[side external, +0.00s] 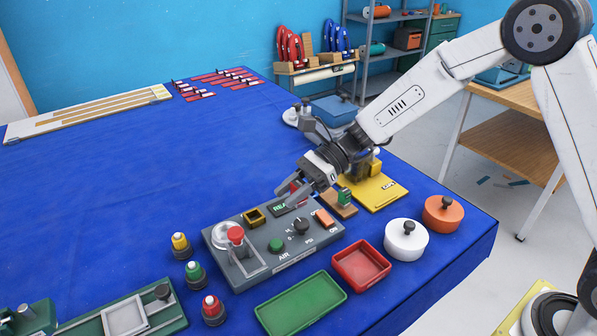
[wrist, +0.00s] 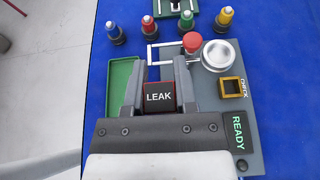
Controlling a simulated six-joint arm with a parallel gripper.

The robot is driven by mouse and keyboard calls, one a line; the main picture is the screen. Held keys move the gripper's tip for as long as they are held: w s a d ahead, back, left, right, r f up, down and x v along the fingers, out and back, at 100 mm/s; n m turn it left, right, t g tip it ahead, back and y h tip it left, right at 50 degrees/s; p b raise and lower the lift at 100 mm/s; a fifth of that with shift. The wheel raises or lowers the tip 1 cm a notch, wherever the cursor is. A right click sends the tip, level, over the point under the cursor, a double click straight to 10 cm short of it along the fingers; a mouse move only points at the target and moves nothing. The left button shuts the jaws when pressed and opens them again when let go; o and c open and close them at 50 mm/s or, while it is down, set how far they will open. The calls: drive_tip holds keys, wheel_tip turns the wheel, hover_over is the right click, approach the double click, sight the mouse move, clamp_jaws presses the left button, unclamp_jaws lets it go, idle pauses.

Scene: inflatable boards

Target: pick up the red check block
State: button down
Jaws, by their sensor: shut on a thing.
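The red check block (wrist: 159,97) sits between my fingers in the wrist view. It has a dark face lettered LEAK and red edges. In the side view a bit of its red side (side external: 296,187) shows at my fingertips. My gripper (side external: 292,192) is shut on it, above the back of the grey control panel (side external: 262,262). It also shows in the wrist view (wrist: 160,84), a finger on each side of the block. The block's underside is hidden, so I cannot tell its clearance from the panel.
The panel carries a red mushroom button (side external: 236,234), a yellow-framed CHECK socket (side external: 254,217) and a green READY sign (wrist: 237,131). A green tray (side external: 301,303), red tray (side external: 361,265), white pot (side external: 406,240) and orange pot (side external: 443,215) stand nearby. The blue table's left side is mostly clear.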

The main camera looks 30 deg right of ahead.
drive_tip(key=shift+s+d+r, duration=0.25)
drive_tip(key=shift+s+r, duration=0.1)
drive_tip(key=shift+s, duration=0.3)
